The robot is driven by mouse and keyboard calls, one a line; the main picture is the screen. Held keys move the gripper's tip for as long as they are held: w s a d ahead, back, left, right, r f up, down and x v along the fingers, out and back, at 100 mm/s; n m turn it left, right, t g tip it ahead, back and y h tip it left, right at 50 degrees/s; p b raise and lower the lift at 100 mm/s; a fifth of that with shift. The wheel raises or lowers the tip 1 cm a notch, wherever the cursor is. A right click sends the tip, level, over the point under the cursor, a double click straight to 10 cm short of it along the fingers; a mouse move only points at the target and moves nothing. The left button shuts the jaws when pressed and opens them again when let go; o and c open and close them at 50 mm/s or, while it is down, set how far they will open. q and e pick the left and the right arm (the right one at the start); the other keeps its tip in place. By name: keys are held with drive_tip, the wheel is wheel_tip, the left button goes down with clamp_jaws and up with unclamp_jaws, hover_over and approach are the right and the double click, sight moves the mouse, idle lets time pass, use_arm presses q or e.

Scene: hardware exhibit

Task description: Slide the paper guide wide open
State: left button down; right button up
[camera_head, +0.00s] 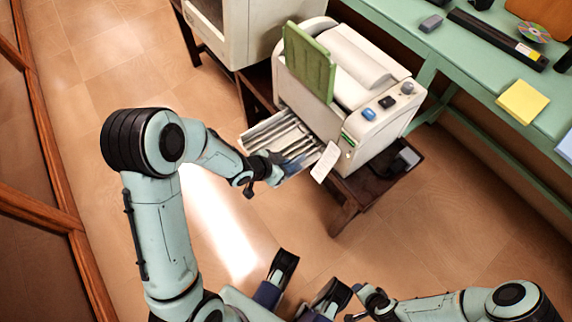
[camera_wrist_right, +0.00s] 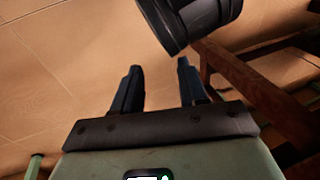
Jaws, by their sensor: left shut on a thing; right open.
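The cream printer (camera_head: 350,85) stands on a low dark wooden table, its output tray (camera_head: 262,132) sticking out to the left with ribs along it. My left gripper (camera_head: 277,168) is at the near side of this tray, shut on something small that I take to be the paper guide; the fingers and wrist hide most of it. My right gripper (camera_head: 366,298) is at the bottom of the head view, away from the printer. In the right wrist view its two dark fingers (camera_wrist_right: 160,88) are apart with nothing between them.
A green panel (camera_head: 309,62) stands up from the printer's top. A white tag (camera_head: 326,161) hangs by the tray's right end. A green bench (camera_head: 458,62) with a yellow pad (camera_head: 522,101) runs along the right. The floor left of the printer is clear.

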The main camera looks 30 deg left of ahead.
use_arm(q)
drive_tip(key=shift+a, duration=0.1)
drive_tip(key=c, duration=1.2)
unclamp_jaws()
drive_tip(key=shift+c, duration=0.2)
drive_tip(key=p+v, duration=0.5)
drive_tip(key=v, duration=0.8)
drive_tip(key=shift+s+p, duration=0.15)
drive_tip(key=shift+p, duration=0.25)
use_arm(e)
drive_tip(key=s+a+r+g+y, duration=0.1)
drive_tip(key=s+a+r+g, duration=0.1)
drive_tip(key=s+r, duration=0.4)
drive_tip(key=shift+s+a+r+n+g, duration=0.3)
drive_tip(key=shift+s+a+r, duration=0.05)
drive_tip(key=shift+s+a, duration=0.55)
use_arm(q)
drive_tip(key=shift+r, duration=0.15)
use_arm(e)
drive_tip(key=shift+d, duration=0.1)
